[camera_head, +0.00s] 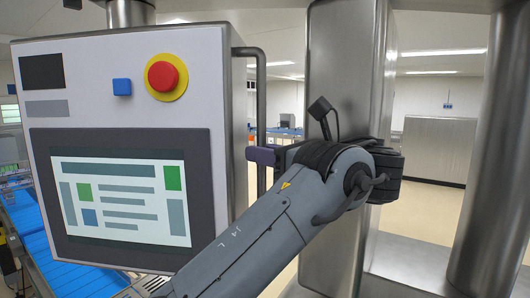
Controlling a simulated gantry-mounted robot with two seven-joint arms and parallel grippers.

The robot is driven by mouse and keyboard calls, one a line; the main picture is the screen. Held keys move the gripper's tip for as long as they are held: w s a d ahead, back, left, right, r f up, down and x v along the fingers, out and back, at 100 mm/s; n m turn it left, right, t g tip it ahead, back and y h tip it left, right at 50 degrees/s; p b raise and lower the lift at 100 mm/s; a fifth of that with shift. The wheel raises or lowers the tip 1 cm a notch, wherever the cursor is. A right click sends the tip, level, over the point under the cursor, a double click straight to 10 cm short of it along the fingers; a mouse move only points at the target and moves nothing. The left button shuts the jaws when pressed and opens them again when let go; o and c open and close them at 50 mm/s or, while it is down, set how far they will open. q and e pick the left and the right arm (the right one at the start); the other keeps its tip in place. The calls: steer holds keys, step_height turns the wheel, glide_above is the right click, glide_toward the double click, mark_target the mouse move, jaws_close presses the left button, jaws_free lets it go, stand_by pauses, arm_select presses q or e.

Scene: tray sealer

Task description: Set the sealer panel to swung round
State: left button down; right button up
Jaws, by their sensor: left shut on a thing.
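The sealer panel (130,50) is a pale box at the left, with a lit screen (120,200), a red round button on a yellow ring and a small blue button. Its screen face is turned toward me, slightly angled. A dark grey bar handle (262,85) runs down its right side. My left gripper (264,156) is at this handle, shut on it around mid-height. The wrist and forearm hide part of the panel's lower right corner. My right gripper is not in view.
A wide steel column (340,60) stands close behind my left wrist, and another steel post (490,170) stands at the right. A blue conveyor (30,235) runs at the lower left, beside the panel. Open floor shows between the column and the post.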

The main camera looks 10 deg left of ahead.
arm_select(q)
steer(key=shift+w+a+f, duration=0.3)
steer(key=shift+w+a, duration=0.05)
steer(key=shift+a, duration=0.15)
steer(key=c, duration=1.2)
jaws_free()
steer(key=shift+w+r, duration=0.1)
steer(key=shift+o, duration=0.4)
steer(key=shift+r, duration=0.1)
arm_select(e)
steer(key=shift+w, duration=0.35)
arm_select(q)
steer(key=shift+d+r, duration=0.1)
steer(key=shift+r, duration=0.05)
steer(key=shift+d, duration=0.1)
steer(key=b+v, duration=0.2)
steer(key=v, duration=0.8)
steer(key=shift+s+d, duration=0.25)
steer(key=shift+d, duration=0.05)
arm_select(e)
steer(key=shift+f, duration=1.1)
